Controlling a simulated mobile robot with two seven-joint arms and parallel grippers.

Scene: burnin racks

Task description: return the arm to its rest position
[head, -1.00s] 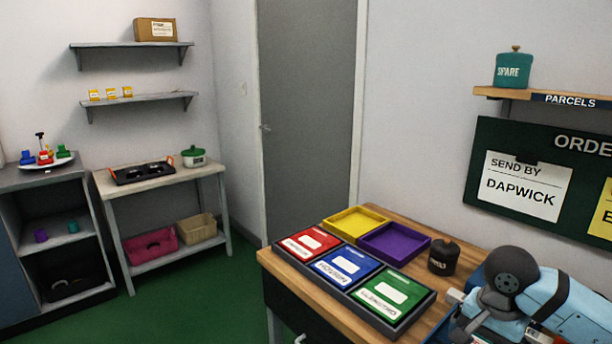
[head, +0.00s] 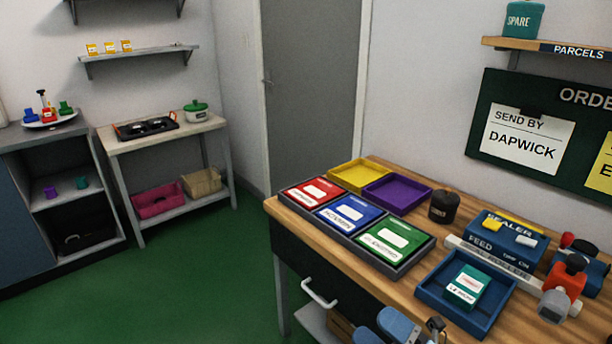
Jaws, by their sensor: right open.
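My right arm shows only in part at the bottom edge of the head view, as light blue and grey links with a dark gripper end. My right gripper (head: 434,328) is open, low in front of the wooden bench (head: 408,283), apart from the blue tray (head: 487,315). Its fingertips are small and partly cut off by the frame. I see nothing held in it. A teal packet with a white label (head: 467,286) lies in the blue tray. My left gripper is not in view.
On the bench are a dark rack (head: 392,262) with red, blue and green packs, a yellow tray (head: 357,174), a purple tray (head: 398,195), a dark jar (head: 444,207), a blue sealer (head: 497,243) and a red-and-grey tool (head: 562,290). Green floor to the left is clear.

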